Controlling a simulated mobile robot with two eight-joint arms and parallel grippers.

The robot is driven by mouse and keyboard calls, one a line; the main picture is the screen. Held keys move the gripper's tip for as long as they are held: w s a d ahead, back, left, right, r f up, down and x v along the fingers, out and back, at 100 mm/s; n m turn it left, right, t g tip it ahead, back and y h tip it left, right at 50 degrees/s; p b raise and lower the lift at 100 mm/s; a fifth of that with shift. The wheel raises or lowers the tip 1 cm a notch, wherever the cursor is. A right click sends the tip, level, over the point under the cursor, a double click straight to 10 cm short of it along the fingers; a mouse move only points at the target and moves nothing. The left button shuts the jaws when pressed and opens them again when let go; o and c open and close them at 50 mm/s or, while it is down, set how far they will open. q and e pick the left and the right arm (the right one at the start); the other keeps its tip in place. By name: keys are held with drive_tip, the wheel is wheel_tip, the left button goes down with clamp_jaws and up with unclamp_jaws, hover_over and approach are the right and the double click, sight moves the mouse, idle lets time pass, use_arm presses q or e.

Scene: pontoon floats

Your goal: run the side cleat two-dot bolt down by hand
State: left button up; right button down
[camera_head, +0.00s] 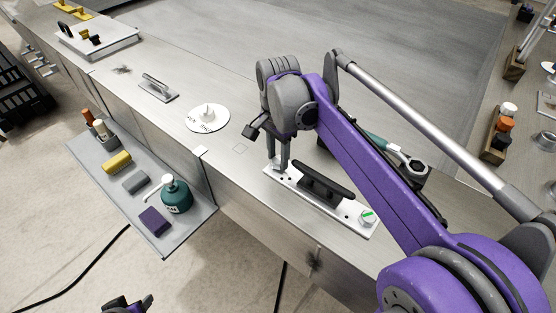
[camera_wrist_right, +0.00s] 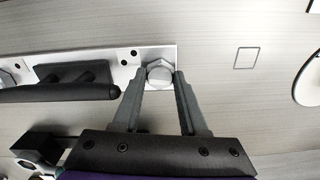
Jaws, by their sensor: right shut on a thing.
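The side cleat is a black bar (camera_head: 322,184) on a pale plate (camera_head: 345,222) lying on the deck. It also shows in the right wrist view (camera_wrist_right: 60,94). My right gripper (camera_head: 278,166) points down at the plate's far-left end. In the wrist view its fingertips (camera_wrist_right: 159,76) are shut on the sides of a grey hex bolt head (camera_wrist_right: 159,70). Dark dots mark the plate beside this bolt. My left gripper (camera_head: 127,304) shows only as dark parts at the bottom edge.
A teal-handled wrench (camera_head: 398,152) lies behind my right arm. A round white disc (camera_head: 208,118) and a small handled plate (camera_head: 158,88) sit on the deck. A side shelf (camera_head: 120,203) holds a teal pump bottle (camera_head: 176,194) and several blocks. The deck's front edge runs close to the cleat.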

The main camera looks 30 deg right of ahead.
drive_tip(key=m, duration=0.4)
drive_tip(key=shift+m, duration=0.3)
drive_tip(key=m, duration=0.8)
drive_tip(key=shift+m, duration=0.4)
drive_tip(key=m, duration=0.3)
drive_tip(key=shift+f, duration=0.1)
drive_tip(key=c, duration=0.6)
unclamp_jaws()
drive_tip(key=shift+o, duration=0.2)
